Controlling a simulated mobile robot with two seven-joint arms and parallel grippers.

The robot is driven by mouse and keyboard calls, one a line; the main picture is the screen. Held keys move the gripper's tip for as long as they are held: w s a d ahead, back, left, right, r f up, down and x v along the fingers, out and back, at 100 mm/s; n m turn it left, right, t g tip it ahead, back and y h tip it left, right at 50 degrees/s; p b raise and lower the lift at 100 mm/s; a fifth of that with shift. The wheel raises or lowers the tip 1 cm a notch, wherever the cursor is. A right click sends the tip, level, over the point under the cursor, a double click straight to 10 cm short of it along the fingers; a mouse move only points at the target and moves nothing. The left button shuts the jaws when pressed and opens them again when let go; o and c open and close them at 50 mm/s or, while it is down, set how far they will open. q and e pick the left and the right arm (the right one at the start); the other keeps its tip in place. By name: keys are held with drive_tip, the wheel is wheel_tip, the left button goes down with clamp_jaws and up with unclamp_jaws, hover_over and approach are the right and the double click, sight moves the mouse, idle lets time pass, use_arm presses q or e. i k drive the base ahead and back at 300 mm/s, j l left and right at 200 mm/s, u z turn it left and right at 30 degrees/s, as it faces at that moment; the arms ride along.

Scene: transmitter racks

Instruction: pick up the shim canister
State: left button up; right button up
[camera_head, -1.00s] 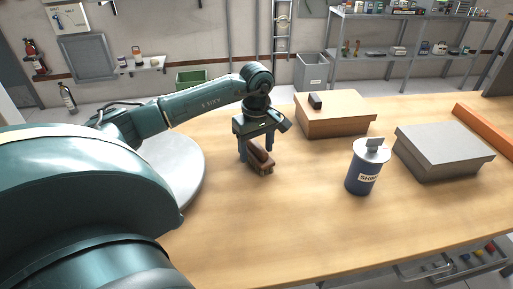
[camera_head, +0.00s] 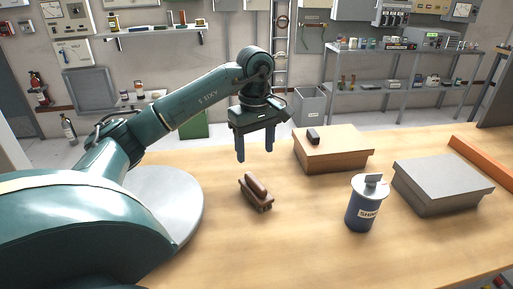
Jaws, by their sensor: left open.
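The shim canister (camera_head: 361,208) is a dark blue cylinder with a pale lid, a grey block-like handle on top and a white label reading "SHIM". It stands upright on the wooden table, right of the middle. My left gripper (camera_head: 255,158) is open and empty, with its fingers pointing down. It is above the table, to the left of and farther back than the canister, apart from it. A brown wooden brush-like object (camera_head: 256,192) lies on the table below the gripper. My right gripper is not in view.
A cardboard box (camera_head: 331,154) with a small dark block (camera_head: 313,136) on it is behind the canister. A grey lidded box (camera_head: 440,184) is at its right. An orange bar (camera_head: 486,158) lies at the far right. A round grey disc (camera_head: 185,205) is at the left. The front middle table is clear.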

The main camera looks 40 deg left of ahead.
sight(364, 203)
drive_tip(key=k+l, duration=0.75)
drive_tip(key=l, duration=0.2)
